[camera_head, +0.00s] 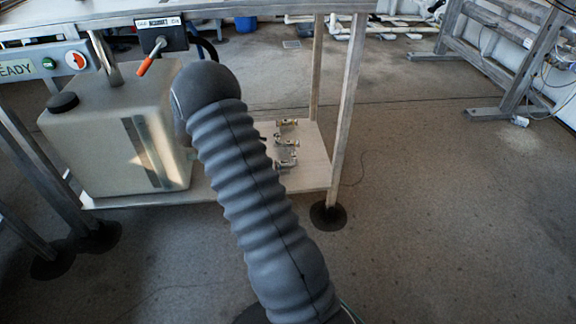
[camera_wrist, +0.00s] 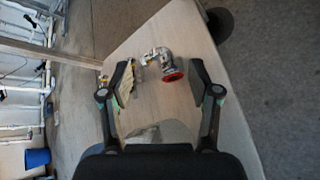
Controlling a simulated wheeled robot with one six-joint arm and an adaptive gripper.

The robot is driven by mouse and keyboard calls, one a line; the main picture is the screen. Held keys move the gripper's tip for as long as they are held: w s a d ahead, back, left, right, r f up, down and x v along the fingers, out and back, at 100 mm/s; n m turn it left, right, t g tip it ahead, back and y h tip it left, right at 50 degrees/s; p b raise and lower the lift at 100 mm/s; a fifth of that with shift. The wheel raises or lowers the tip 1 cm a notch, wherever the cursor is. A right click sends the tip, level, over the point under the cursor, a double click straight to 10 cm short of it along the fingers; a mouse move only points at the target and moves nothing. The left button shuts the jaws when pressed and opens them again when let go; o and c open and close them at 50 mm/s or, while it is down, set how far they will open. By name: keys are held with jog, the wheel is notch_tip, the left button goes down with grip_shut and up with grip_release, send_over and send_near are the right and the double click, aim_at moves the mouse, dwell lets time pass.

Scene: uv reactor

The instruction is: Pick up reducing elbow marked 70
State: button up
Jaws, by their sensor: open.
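My gripper (camera_wrist: 163,80) is open and empty over the lower wooden shelf in the wrist view. A metal elbow fitting (camera_wrist: 156,56) with a red ring at one end lies ahead of and between the fingertips, apart from both. Another fitting, yellowish (camera_wrist: 125,90), shows at the left finger and is partly hidden by it. In the head view several small metal fittings (camera_head: 286,142) stand in a row on the shelf. No number can be read on any fitting, so I cannot tell which is marked 70. My grey arm hides the gripper in the head view.
The shelf (camera_head: 314,165) lies under a workbench with wooden legs (camera_head: 348,110). A large beige tank (camera_head: 90,150) stands on the shelf to the left. A grey shape (camera_wrist: 148,133) shows near the gripper's base.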

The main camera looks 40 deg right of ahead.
aim_at(277, 165)
jog(key=d+f, duration=0.1)
jog(key=f, duration=0.2)
jog(key=w+d+f+n+h, duration=0.1)
jog(key=f, duration=0.3)
jog(key=w+d+f+h, duration=0.1)
jog(key=d+f, duration=0.1)
jog(key=f, duration=0.2)
jog(key=shift+w+f+n+b, duration=0.15)
jog(key=shift+f+n+b, duration=0.15)
jog(key=shift+n, duration=0.1)
jog(key=shift+r+b+x, duration=0.1)
jog(key=shift+b+x, duration=0.05)
jog(key=shift+x, duration=1.7)
jog(key=shift+r+b+x, duration=0.15)
jog(key=shift+x, duration=1.75)
jog(key=shift+h, duration=0.3)
grip_shut()
